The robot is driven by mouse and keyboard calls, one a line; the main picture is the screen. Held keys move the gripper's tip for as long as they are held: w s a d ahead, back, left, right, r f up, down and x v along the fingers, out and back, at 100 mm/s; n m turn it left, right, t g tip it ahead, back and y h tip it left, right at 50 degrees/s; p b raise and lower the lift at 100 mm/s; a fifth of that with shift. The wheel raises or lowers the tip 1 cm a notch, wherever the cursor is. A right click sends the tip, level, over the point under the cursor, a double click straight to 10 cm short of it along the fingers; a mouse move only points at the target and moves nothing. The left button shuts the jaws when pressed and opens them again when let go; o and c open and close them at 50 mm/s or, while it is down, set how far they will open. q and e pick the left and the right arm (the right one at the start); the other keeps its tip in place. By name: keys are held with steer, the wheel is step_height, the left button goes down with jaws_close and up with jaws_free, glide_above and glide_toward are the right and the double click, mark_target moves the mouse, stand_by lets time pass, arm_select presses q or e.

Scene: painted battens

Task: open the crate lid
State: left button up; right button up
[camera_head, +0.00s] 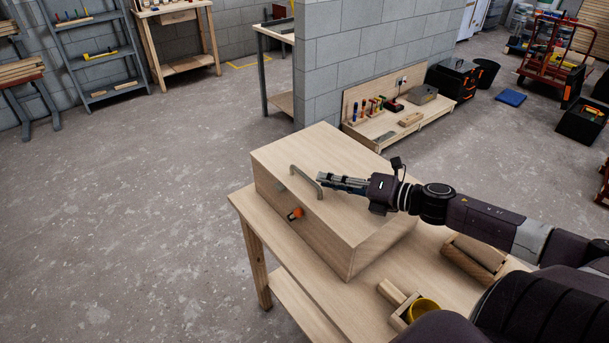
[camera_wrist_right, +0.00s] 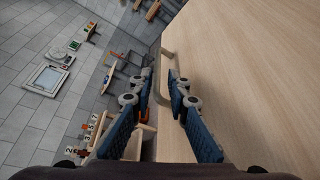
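The crate (camera_head: 345,235) is a pale wooden box on a workbench, and its lid (camera_head: 320,150) is down. A curved handle (camera_head: 304,181) stands on the lid near its front-left edge. It also shows in the right wrist view as a pale bar (camera_wrist_right: 168,58) at the fingertips. An orange piece (camera_head: 295,214) is on the crate's front face. My right gripper (camera_head: 320,183) reaches in from the right over the lid, beside the handle. In the wrist view its blue-padded fingers (camera_wrist_right: 160,80) are apart. Whether they touch the handle I cannot tell. My left gripper is not in view.
The wooden workbench (camera_head: 385,318) has a yellow round item (camera_head: 422,308) in a wooden holder and wood blocks (camera_head: 473,260) right of the crate. A block wall (camera_head: 345,60) stands behind, with a low tool bench (camera_head: 390,125).

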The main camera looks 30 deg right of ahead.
mark_target(304, 175)
steer(key=shift+w+a+r, duration=0.1)
steer(key=shift+a+r, duration=0.05)
steer(key=shift+a, duration=0.15)
steer(key=shift+w+a, duration=0.2)
steer(key=shift+w, duration=0.1)
steer(key=x, duration=0.2)
steer(key=shift+w, duration=0.3)
steer(key=shift+x, duration=0.75)
steer(key=shift+w+a, duration=0.15)
steer(key=shift+w, duration=0.15)
steer(key=shift+w+a+f+p, duration=0.15)
steer(key=shift+w+f+p, duration=0.1)
steer(key=shift+w, duration=0.1)
steer(key=shift+w+a+f+p, duration=0.15)
steer(key=shift+w+a+f, duration=0.1)
steer(key=shift+w, duration=0.15)
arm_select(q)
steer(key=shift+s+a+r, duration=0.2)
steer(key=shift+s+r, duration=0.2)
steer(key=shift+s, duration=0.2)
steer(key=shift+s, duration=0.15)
arm_select(e)
steer(key=shift+c, duration=0.5)
